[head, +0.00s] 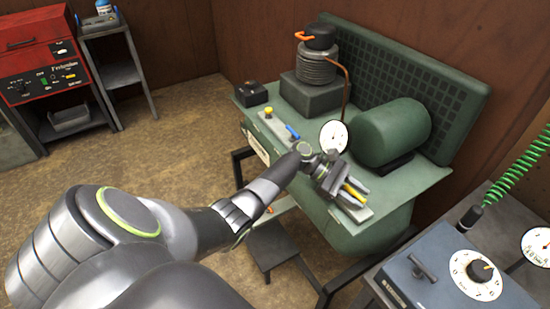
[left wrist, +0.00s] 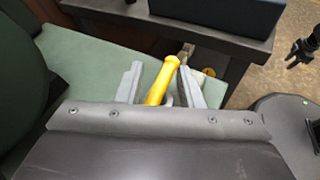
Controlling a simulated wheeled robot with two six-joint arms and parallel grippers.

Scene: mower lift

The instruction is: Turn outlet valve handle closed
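A green machine carries a handle with a yellow grip (head: 355,191) at its front right edge, taken here as the outlet valve handle. My left gripper (head: 341,183) is at this handle. In the left wrist view the yellow grip (left wrist: 163,80) lies between the two grey fingers of my left gripper (left wrist: 160,84). The fingers stand apart, with a gap on the left of the grip; on the right I cannot tell whether they touch. The handle's lower end is hidden behind the gripper body. A dark claw-like part, possibly my right gripper (left wrist: 302,50), shows small at the right edge.
A blue handle (head: 292,132) and a yellow knob (head: 268,111) sit farther left on the machine's front ledge. A white gauge (head: 334,136) and a green tank (head: 394,132) stand close behind my left gripper. A blue box (head: 450,283) with a dial is at lower right.

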